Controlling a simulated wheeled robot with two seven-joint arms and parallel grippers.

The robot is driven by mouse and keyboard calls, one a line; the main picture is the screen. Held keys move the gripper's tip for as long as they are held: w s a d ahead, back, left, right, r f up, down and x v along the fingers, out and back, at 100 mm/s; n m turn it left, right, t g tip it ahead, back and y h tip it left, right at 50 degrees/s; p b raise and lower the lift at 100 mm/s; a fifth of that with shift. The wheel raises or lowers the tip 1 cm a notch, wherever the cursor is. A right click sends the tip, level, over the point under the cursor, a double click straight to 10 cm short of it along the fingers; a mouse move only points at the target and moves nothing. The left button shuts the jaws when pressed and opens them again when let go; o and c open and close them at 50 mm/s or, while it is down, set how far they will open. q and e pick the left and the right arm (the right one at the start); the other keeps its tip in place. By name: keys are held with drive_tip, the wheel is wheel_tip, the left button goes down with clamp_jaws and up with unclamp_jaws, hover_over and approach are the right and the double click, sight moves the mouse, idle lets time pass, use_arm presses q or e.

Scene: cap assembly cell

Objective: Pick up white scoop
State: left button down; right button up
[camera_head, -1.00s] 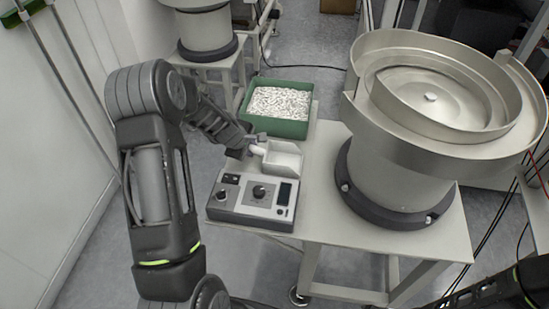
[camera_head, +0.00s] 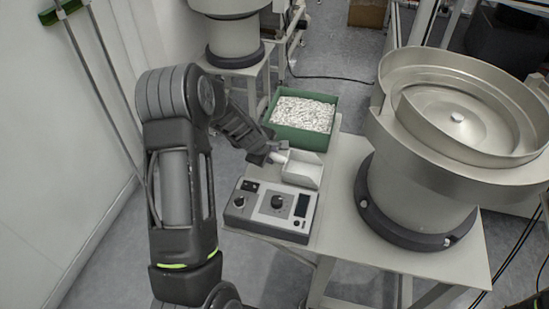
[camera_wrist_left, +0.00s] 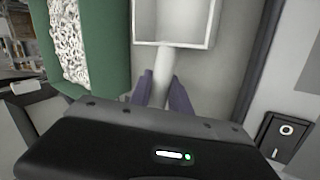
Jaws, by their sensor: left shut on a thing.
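The white scoop (camera_head: 302,170) is an open-topped box-shaped scoop with a short handle. It is between the green bin and the control box in the head view. My left gripper (camera_head: 279,157) is shut on its handle. In the left wrist view the scoop (camera_wrist_left: 174,42) points away from the gripper (camera_wrist_left: 163,92), whose two fingers are on either side of the handle. I cannot tell whether the scoop touches the table. My right gripper is not in view.
A green bin (camera_head: 303,137) full of small white pieces stands behind the scoop. A control box (camera_head: 270,209) with knobs is in front. A large metal bowl feeder (camera_head: 411,205) stands on the table (camera_head: 340,225) to the right.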

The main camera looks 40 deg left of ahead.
use_arm(q)
wheel_tip(320, 180, up, 9)
drive_tip(key=shift+r+p, duration=0.15)
drive_tip(key=shift+p, duration=0.95)
